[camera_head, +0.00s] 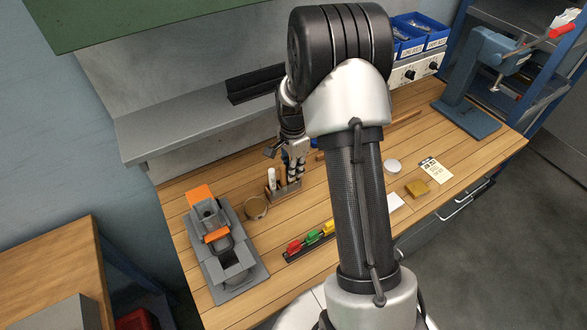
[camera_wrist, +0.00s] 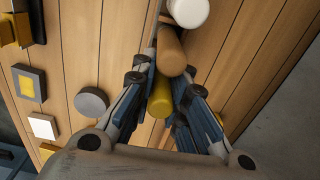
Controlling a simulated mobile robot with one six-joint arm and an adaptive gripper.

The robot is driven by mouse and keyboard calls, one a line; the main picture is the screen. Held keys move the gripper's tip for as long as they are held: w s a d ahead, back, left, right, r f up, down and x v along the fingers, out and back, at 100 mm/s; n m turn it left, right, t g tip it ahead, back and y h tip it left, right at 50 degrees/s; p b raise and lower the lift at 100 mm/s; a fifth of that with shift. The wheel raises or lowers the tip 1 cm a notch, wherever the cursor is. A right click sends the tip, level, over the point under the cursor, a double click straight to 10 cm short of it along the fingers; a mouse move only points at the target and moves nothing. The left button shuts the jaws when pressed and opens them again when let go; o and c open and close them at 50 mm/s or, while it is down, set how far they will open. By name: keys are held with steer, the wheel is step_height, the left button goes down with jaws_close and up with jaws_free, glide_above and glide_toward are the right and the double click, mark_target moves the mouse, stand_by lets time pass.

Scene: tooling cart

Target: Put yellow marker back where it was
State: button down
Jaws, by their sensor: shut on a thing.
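My gripper (camera_wrist: 162,103) is shut on the yellow marker (camera_wrist: 160,98), which shows between its two blue-grey fingers in the wrist view. In the head view my gripper (camera_head: 292,166) is low over a small brown rack (camera_head: 285,194) at the back of the bench, and the marker is hard to make out there. A white-topped cylinder (camera_head: 271,180) stands upright in the rack's left part. In the wrist view a tan cylinder (camera_wrist: 171,52) and a white round top (camera_wrist: 188,11) line up beyond the marker. I cannot tell whether the marker touches the rack.
A strip of coloured blocks (camera_head: 309,240) lies in front. A shelf (camera_head: 200,122) is behind.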

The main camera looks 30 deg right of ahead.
steer(key=c, duration=1.6)
jaws_free()
steer(key=shift+f, duration=0.1)
step_height(320, 180, up, 12)
steer(key=shift+d+f+p, duration=0.1)
steer(key=shift+p, duration=1.15)
steer(key=s+a+r+n+t, duration=0.2)
steer(key=s+a+r+n, duration=0.4)
steer(key=s+r, duration=0.2)
steer(key=s+a+r+n+t, duration=0.1)
steer(key=s+a+r+n, duration=0.4)
steer(key=s+r, duration=0.35)
steer(key=s+a+n, duration=0.1)
steer(key=s+n, duration=0.1)
steer(key=s, duration=0.1)
steer(key=s+a+n+t, duration=0.1)
steer(key=s+n, duration=0.1)
steer(key=s, duration=0.1)
steer(key=s+a+n, duration=0.1)
steer(key=s+n, duration=0.1)
steer(key=s, duration=0.1)
steer(key=shift+s+a+f+t, duration=0.15)
steer(key=shift+s+t, duration=0.05)
steer(key=shift+t, duration=0.1)
